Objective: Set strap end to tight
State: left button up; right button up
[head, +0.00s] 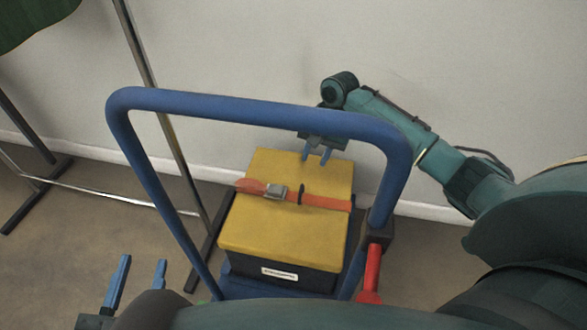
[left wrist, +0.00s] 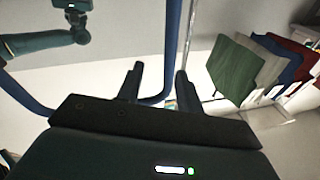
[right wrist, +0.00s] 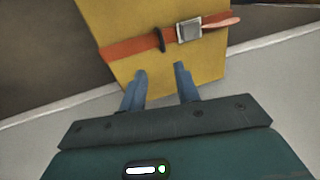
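An orange strap (head: 322,201) runs across the yellow lid of a box (head: 285,232) on a blue cart. Its metal buckle (head: 277,192) sits left of a black loop (head: 301,194). The strap end (head: 248,186) sticks out left of the buckle; it shows right of the buckle in the right wrist view (right wrist: 222,21). My right gripper (head: 316,155) is open and empty near the lid's far edge, apart from the strap. Its fingers overlap the lid in the right wrist view (right wrist: 162,82). My left gripper (head: 139,273) is open and empty, low left of the cart.
The cart's blue handle (head: 255,111) arches around the box, between me and the wall. A red lever (head: 371,270) stands at the cart's right. A metal clothes rack (head: 140,50) stands at left; hanging garments (left wrist: 238,68) show in the left wrist view.

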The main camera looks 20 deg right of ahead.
jog(key=b, duration=0.6)
send_near(302, 189)
jog(key=f, duration=0.4)
jog(key=a+f, duration=0.1)
jog(key=f, duration=0.1)
jog(key=shift+w, duration=0.35)
pick_arm(q)
jog(key=shift+w+d+f+n+h+b, duration=0.15)
jog(key=shift+w+d+n+h+b, duration=0.2)
jog(key=shift+d+n+h, duration=0.3)
pick_arm(e)
jog(key=shift+w+a+f, duration=0.15)
jog(key=shift+a+f, duration=0.05)
jog(key=shift+f, duration=0.55)
pick_arm(q)
jog(key=shift+a, duration=0.1)
jog(key=shift+t, duration=0.3)
pick_arm(e)
grip_shut()
